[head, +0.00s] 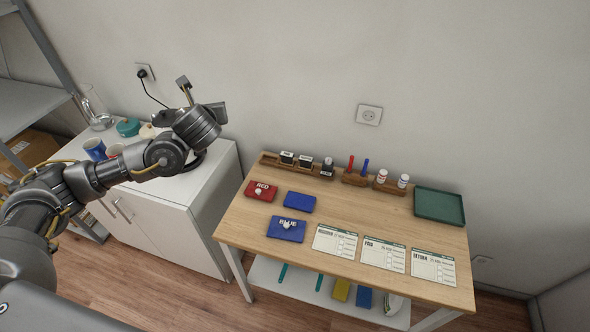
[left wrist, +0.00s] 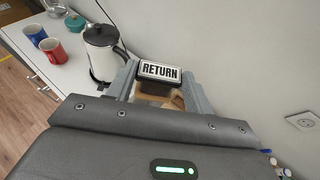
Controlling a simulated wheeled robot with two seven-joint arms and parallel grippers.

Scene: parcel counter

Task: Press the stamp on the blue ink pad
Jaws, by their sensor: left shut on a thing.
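My left gripper (left wrist: 160,84) is shut on a stamp (left wrist: 160,72) whose face reads RETURN in the left wrist view. In the head view this gripper (head: 202,98) is raised above the white cabinet, left of the wooden table; the stamp is hard to make out there. A plain blue flat pad (head: 300,202) lies on the table, apart from the gripper. Just in front of it lies a blue piece marked BLUE (head: 286,229) with a pale knob, seemingly a lid. A red pad marked RED (head: 260,191), also with a knob, lies to the left. My right gripper is not in view.
A wooden rack (head: 268,158) with stamps stands along the table's back edge, beside markers (head: 365,165) and small bottles (head: 403,181). A green tray (head: 439,206) is at the right. Several printed cards (head: 383,254) lie in front. A kettle (left wrist: 103,45) and mugs stand on the cabinet (head: 172,200).

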